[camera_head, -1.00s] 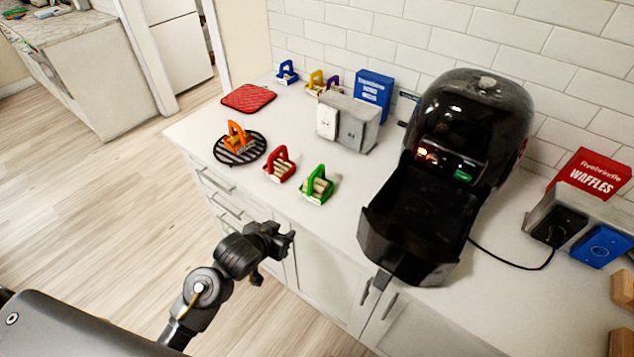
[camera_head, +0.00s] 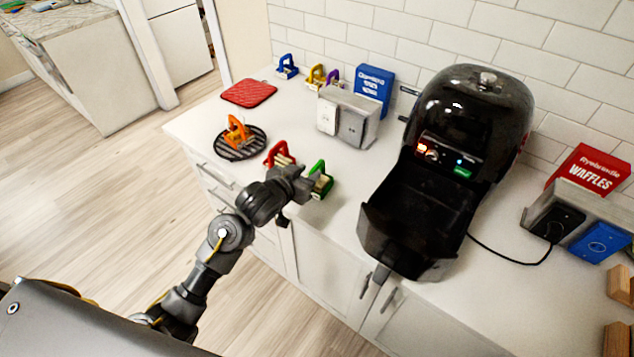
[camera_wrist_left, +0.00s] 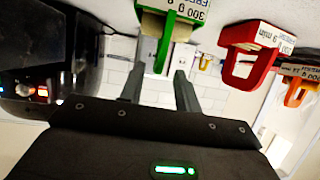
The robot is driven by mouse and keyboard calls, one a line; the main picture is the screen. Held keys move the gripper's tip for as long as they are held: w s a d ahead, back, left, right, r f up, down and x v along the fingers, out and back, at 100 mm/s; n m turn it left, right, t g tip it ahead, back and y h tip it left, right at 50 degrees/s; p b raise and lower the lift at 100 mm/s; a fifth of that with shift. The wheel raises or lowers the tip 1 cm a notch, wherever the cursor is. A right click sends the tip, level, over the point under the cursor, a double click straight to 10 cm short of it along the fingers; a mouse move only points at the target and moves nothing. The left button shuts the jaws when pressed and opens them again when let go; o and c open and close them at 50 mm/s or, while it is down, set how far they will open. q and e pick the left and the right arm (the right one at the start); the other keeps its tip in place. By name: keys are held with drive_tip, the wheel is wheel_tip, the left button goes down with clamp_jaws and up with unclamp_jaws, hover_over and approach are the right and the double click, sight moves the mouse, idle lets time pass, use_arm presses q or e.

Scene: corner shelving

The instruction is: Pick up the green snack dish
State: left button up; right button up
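The green snack dish (camera_head: 321,183) stands near the counter's front edge, partly hidden behind my left gripper (camera_head: 303,182) in the head view. In the left wrist view, which is upside down, the green dish (camera_wrist_left: 172,22) is at the top centre with its handle pointing toward the fingers. My left gripper (camera_wrist_left: 158,82) is open there, its two fingers apart and empty. The handle's end lines up with the gap between the fingertips. I cannot tell whether it is inside the gap. My right gripper is not in view.
A red dish (camera_head: 280,155) stands close on the left, and an orange dish (camera_head: 238,133) sits on a black round rack (camera_head: 240,153). The black air fryer's open drawer (camera_head: 408,235) is to the right. A toaster (camera_head: 348,120) stands behind.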

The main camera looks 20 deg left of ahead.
sight(324, 184)
use_arm(q)
drive_tip(key=shift+p+x, duration=0.85)
drive_tip(key=shift+x, duration=1.65)
drive_tip(key=shift+w+d+f, duration=0.15)
drive_tip(key=shift+d+f, duration=0.05)
drive_tip(key=shift+d, duration=0.05)
drive_tip(key=shift+c, duration=0.2)
clamp_jaws()
drive_tip(key=shift+r, duration=0.1)
